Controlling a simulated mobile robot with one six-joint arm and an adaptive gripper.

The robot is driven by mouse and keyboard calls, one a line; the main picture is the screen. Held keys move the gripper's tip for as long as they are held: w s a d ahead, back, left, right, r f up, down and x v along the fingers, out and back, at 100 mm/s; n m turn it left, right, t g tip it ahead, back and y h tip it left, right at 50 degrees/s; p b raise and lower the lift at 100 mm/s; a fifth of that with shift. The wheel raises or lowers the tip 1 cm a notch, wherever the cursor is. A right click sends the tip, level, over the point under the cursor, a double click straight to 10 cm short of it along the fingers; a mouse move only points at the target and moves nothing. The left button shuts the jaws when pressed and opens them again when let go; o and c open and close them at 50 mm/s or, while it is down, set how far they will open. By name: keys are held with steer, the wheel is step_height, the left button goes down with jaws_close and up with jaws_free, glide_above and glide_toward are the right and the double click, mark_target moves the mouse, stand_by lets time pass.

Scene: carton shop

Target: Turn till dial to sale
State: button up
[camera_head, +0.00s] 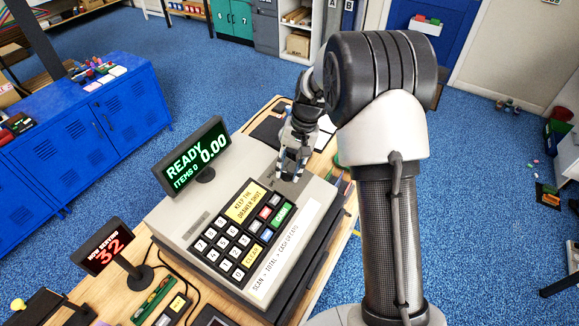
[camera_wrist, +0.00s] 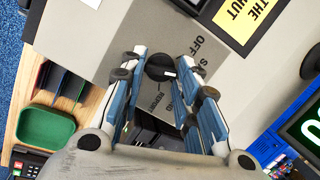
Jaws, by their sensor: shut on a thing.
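The till (camera_head: 185,215) stands on a wooden counter, its display reading READY, ITEMS 0, 0.00. My gripper (camera_head: 293,172) reaches down onto the till's top, right of the display and beyond the keypad; it hides the dial in the head view. In the wrist view, the black round till dial (camera_wrist: 158,66) sits between my gripper's fingertips (camera_wrist: 160,78), and the fingers are shut on it. A small white mark shows on the dial's right side. OFF is readable beside it; the other labels are partly covered by the fingers, so I cannot tell which setting the mark meets.
The keypad (camera_head: 236,238) lies in front of my gripper. A NOW SERVING 32 sign (camera_head: 106,246) stands to the left. A green tray (camera_wrist: 45,137) and a card terminal (camera_wrist: 28,162) are beside the till in the wrist view. Blue lockers (camera_head: 90,130) stand across the floor.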

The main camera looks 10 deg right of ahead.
steer(key=o, duration=1.1)
steer(key=shift+c, duration=0.2)
steer(key=v, duration=1.2)
